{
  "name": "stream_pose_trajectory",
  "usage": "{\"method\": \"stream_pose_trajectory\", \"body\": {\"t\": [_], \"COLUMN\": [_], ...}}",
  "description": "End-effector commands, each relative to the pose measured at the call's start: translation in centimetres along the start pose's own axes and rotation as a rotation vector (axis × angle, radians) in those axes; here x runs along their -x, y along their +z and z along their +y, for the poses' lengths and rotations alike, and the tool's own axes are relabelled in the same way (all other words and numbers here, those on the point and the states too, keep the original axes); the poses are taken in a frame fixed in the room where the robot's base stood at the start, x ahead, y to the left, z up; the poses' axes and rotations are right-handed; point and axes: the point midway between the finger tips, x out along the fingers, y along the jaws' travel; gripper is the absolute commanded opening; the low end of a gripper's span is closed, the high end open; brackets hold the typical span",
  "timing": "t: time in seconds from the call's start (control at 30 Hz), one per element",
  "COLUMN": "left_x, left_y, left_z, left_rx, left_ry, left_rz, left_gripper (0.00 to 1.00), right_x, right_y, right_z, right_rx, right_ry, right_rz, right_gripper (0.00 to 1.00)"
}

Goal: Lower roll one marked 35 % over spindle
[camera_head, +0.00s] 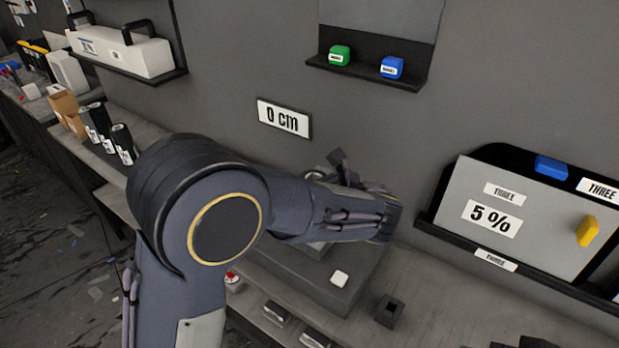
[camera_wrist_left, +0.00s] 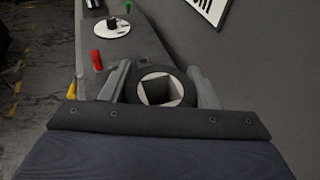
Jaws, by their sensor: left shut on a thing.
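My left gripper (camera_wrist_left: 163,78) is shut on a black roll (camera_wrist_left: 189,98), one finger on each side of it. In the left wrist view the roll's end faces the camera, with a pale ring around a square hole. I cannot read a 35 % mark on it. Beyond the roll, a white disc (camera_wrist_left: 101,31) with a short black stub lies on the bench; I cannot tell whether the stub is the spindle. In the head view my left arm hides most of the gripper and roll. My right gripper is not in view.
Several black rolls (camera_head: 123,144) stand on the bench at the left. A red peg (camera_wrist_left: 97,60) stands near the held roll. A black square holder (camera_head: 390,311) sits on the front bench. A "0 cm" sign (camera_head: 284,119) and a "5 %" panel (camera_head: 470,190) are at the wall.

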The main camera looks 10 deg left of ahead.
Motion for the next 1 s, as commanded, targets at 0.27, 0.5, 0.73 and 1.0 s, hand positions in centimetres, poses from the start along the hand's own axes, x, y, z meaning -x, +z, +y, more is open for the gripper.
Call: {"method": "stream_pose_trajectory", "body": {"t": [0.27,0.5,0.73,1.0], "left_x": [0.0,0.0,0.6,5.0], "left_y": [0.1,0.0,-0.1,-0.1], "left_z": [0.0,0.0,0.0,-0.1], "left_rx": [0.001,0.000,0.001,0.001], "left_ry": [0.000,0.000,-0.001,-0.003], "left_rz": [0.000,0.000,0.000,0.000], "left_gripper": [0.65,0.80,0.80,0.80], "right_x": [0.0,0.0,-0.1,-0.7], "right_y": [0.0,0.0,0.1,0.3], "right_z": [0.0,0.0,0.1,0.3], "right_rx": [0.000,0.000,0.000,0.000], "right_ry": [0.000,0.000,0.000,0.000], "right_rz": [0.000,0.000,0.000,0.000], "right_gripper": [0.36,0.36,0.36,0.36]}}
